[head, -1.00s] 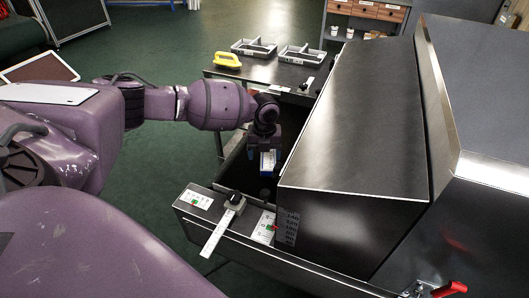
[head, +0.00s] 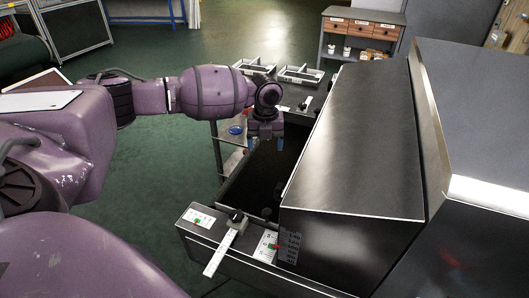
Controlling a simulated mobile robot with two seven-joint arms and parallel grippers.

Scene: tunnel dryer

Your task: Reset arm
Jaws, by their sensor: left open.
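My left arm comes in from the left, and its gripper (head: 266,143) points down above the dark open trough (head: 262,172) in front of the dryer housing (head: 350,135). The two fingers are apart, with blue at their tips, and I see nothing between them. The trough floor is dark, so I cannot tell whether anything lies on it. My right gripper is not in view.
A ledge with a white ruler strip (head: 224,248) and labels runs along the near side. Grey trays (head: 300,75) stand on the table behind the arm. A drawer cabinet (head: 360,35) stands farther back.

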